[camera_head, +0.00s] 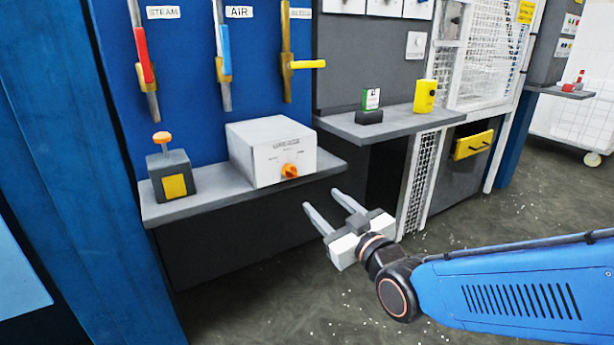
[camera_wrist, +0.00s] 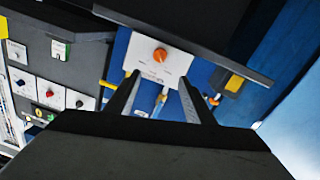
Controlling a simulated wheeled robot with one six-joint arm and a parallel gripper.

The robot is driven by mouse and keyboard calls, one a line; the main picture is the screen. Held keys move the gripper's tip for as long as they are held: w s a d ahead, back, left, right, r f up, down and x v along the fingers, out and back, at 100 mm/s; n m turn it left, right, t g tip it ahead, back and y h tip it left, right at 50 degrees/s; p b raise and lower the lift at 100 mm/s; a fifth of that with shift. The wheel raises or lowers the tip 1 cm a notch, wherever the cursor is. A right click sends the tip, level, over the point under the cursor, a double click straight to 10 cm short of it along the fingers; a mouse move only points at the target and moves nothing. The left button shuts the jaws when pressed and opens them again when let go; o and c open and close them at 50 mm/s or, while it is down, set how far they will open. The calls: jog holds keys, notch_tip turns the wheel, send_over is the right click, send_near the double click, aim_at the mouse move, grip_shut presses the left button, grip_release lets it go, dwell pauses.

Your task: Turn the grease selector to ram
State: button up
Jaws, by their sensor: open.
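The grease selector is an orange knob (camera_head: 289,170) on the front of a white box (camera_head: 262,138) in the head view. Small labels surround the knob, too small to read. In the wrist view the orange knob (camera_wrist: 160,56) and the white box (camera_wrist: 140,48) appear upside down, ahead of the fingers. My gripper (camera_head: 328,212) is open and empty, in front of and below the shelf, to the right of the knob and apart from it. Its two fingers also show in the wrist view (camera_wrist: 157,92).
The white box stands on a grey shelf (camera_head: 215,182) beside a dark box with an orange button (camera_head: 162,138). A second shelf (camera_head: 400,122) on the right holds a yellow box (camera_head: 425,96) and a small green-labelled item (camera_head: 371,99). Valve levers hang above. The floor in front is clear.

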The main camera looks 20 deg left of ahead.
aim_at(293, 174)
jog(key=x, duration=1.7)
jog(key=shift+f, duration=0.15)
jog(key=c, duration=1)
